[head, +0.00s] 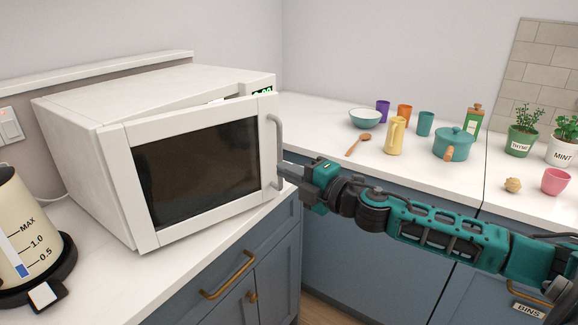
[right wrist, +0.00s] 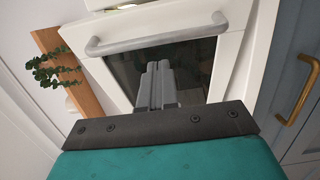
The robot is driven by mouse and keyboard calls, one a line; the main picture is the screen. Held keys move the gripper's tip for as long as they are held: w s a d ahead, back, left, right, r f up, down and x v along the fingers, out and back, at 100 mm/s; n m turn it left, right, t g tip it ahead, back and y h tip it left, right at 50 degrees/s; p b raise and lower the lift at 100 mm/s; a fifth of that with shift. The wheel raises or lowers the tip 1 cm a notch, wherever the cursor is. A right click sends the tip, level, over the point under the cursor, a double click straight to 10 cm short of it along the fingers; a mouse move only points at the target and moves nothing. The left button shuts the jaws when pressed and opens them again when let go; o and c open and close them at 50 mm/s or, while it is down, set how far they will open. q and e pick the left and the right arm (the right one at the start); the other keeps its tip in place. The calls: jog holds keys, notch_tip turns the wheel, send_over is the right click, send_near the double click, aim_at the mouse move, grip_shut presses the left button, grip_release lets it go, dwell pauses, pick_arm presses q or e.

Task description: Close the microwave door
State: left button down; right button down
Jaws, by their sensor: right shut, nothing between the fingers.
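The white microwave (head: 75,120) stands on the left counter in the head view. Its door (head: 200,175), with a dark window and a grey bar handle (head: 277,150), is slightly ajar; a gap shows along its top edge. My right gripper (head: 287,170) is shut and empty at the door's right edge, by the lower part of the handle. In the right wrist view the shut fingers (right wrist: 156,85) point at the door's dark window, with the handle (right wrist: 155,38) beyond their tips. Whether they touch the door cannot be told. My left gripper is not in view.
A kettle (head: 25,235) stands on the counter at the left. Cups, a bowl (head: 365,118), a wooden spoon (head: 358,144), a yellow jug (head: 395,137), a teal pot (head: 453,145) and potted herbs (head: 522,140) stand on the right counter. Blue cabinets (head: 250,270) are below.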

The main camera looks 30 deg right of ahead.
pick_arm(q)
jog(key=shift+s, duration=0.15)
pick_arm(e)
jog(key=shift+w+d, duration=0.45)
jog(key=shift+w, duration=0.35)
